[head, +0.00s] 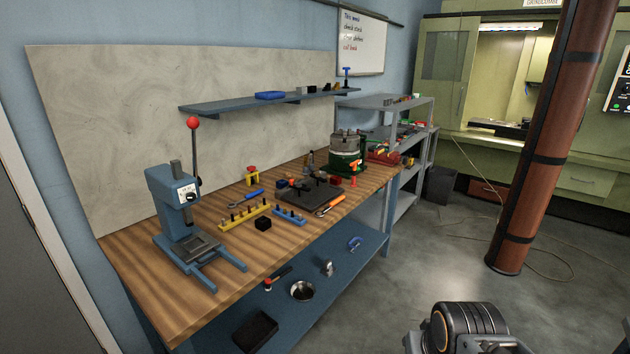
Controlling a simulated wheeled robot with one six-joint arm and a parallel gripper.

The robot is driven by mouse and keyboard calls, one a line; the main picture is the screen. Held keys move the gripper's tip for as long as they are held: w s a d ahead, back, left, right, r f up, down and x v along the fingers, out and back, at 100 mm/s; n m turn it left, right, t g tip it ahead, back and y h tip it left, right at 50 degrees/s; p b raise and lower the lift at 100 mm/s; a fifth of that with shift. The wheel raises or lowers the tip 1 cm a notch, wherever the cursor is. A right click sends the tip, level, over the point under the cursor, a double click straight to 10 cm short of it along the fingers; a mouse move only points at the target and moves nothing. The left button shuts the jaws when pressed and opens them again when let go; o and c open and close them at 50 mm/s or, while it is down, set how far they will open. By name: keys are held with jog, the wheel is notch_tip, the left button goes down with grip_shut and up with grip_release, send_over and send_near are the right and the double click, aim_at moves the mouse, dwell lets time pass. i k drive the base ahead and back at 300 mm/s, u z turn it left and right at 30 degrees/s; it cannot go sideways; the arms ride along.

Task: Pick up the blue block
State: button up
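Several blue things are in the head view, and I cannot tell for sure which is the blue block. A low blue strip (290,217) with several dark pegs lies in front of that plate. A flat blue item (270,95) lies on the wall shelf. My gripper is not in view; only a dark part of my arm shows at the bottom right.
A blue press (183,205) with a red-knobbed lever stands at the left of the bench (135,268). A black cube (263,224), a yellow peg strip (245,217) and an orange-handled tool (330,205) lie nearby. A green-based machine (346,152) stands behind. Floor to the right is clear before a brown column (552,135).

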aim_at(281, 184)
jog(key=z, duration=0.45)
jog(key=i, duration=2.65)
jog(key=u, duration=1.55)
jog(key=i, duration=0.75)
jog(key=u, duration=0.8)
